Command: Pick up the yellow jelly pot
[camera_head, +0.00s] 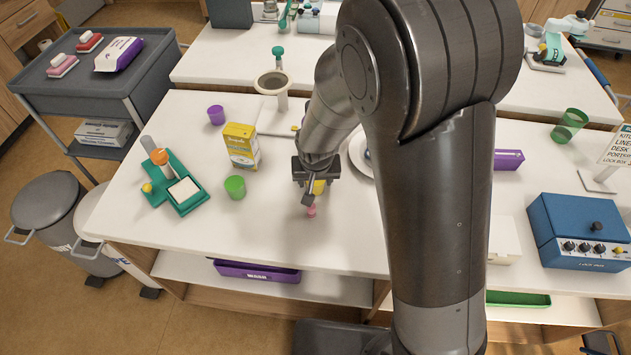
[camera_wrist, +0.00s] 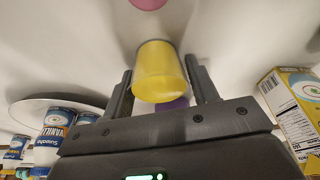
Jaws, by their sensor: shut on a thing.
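The yellow jelly pot (camera_wrist: 158,72) sits between the two fingers of my gripper (camera_wrist: 162,88) in the wrist view, with a finger on each side of it. In the head view my gripper (camera_head: 314,184) is over the front middle of the white table, and only a small part of the yellow pot (camera_head: 319,187) shows there. My gripper is shut on the pot. I cannot tell whether its base touches the table. A pink pot (camera_head: 311,210) stands just in front of it and shows at the top edge of the wrist view (camera_wrist: 148,3).
A yellow carton (camera_head: 241,146), a green cup (camera_head: 235,187) and a purple cup (camera_head: 216,115) stand left of my gripper. A plate (camera_head: 357,158) lies close behind it, partly hidden by my arm. A purple thing (camera_wrist: 172,104) shows behind the pot. The table's front left is clear.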

